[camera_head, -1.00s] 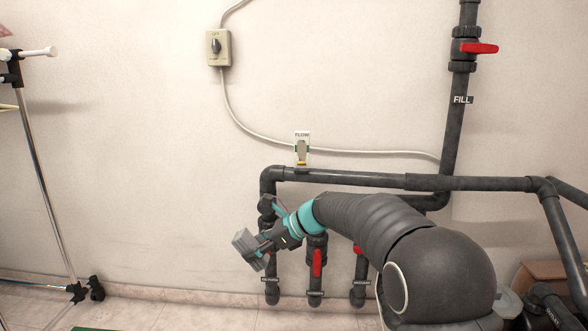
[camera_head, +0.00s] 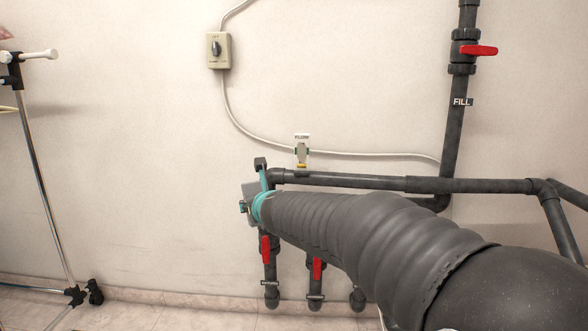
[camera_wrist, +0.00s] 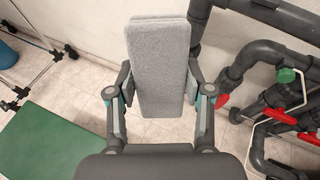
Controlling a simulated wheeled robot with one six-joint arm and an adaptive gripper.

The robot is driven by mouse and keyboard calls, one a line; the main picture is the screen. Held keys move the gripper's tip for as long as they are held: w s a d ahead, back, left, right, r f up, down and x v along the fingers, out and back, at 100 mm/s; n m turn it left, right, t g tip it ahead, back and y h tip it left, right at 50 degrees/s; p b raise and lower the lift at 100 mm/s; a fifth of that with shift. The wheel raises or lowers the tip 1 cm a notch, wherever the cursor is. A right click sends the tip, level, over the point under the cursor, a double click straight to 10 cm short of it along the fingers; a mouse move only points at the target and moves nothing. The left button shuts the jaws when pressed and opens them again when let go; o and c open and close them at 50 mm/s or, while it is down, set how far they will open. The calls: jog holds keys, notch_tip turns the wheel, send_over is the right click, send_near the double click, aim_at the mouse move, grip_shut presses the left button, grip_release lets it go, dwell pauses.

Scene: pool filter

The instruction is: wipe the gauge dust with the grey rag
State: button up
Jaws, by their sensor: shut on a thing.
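My gripper (camera_wrist: 158,90) is shut on the grey rag (camera_wrist: 160,50), a folded, block-like pad that sticks out ahead of the fingers in the wrist view. In the head view my gripper (camera_head: 256,192) is at the left end of the horizontal dark pipe, and a bit of the rag (camera_head: 249,187) shows beside it. The flow gauge (camera_head: 301,153) is a small clear upright body under a FLOW label, on top of that pipe. It is up and right of my gripper, apart from the rag. Dust on it is too small to make out.
Dark pipes with red-handled valves (camera_head: 317,268) hang below the horizontal pipe (camera_head: 350,181). A fill pipe (camera_head: 455,130) rises at right. A switch box (camera_head: 219,49) and cable are on the wall. A metal rack (camera_head: 45,180) stands left. A green mat (camera_wrist: 45,142) lies on the floor.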

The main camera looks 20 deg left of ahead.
jog(key=r+m+t+h, duration=0.1)
jog(key=w+d+r+m+t+h, duration=0.1)
jog(key=d+r+m+t+h, duration=0.1)
jog(key=shift+w+d, duration=0.2)
jog(key=shift+w, duration=0.05)
jog(key=d+t, duration=0.1)
jog(key=d+r+m+t+h, duration=0.1)
jog(key=shift+w+m+t, duration=0.3)
jog(key=shift+t+h, duration=0.3)
